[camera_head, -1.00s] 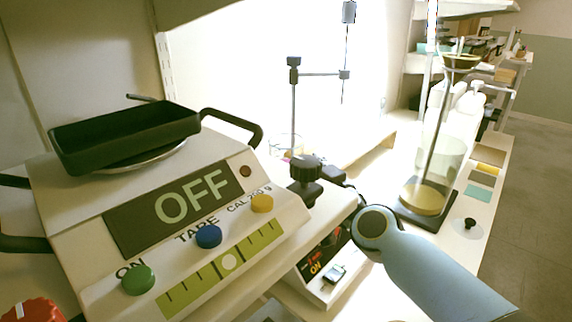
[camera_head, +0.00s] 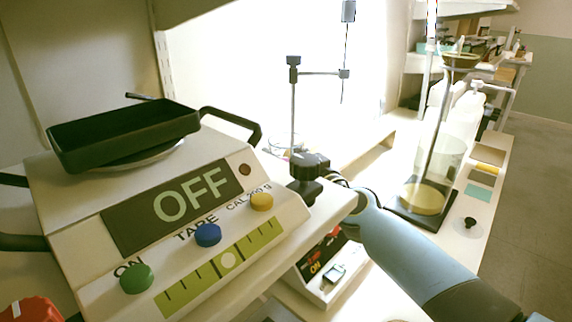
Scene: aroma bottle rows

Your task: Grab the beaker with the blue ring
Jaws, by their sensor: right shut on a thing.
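My right arm comes in from the lower right, and my dark right gripper (camera_head: 308,168) is behind the right edge of the big scale. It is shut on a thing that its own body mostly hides. The faint rim of a glass vessel (camera_head: 284,142) shows just beyond the gripper, washed out by the bright light. I cannot make out a blue ring on it, nor tell for sure that it is the held thing. My left gripper is not in view.
A big scale (camera_head: 200,195) with a black tray (camera_head: 125,130) fills the left. A thin metal stand (camera_head: 293,105) rises behind the gripper. A tall glass cylinder (camera_head: 440,165) with a yellow base stands at right. A smaller device (camera_head: 330,272) sits below my arm.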

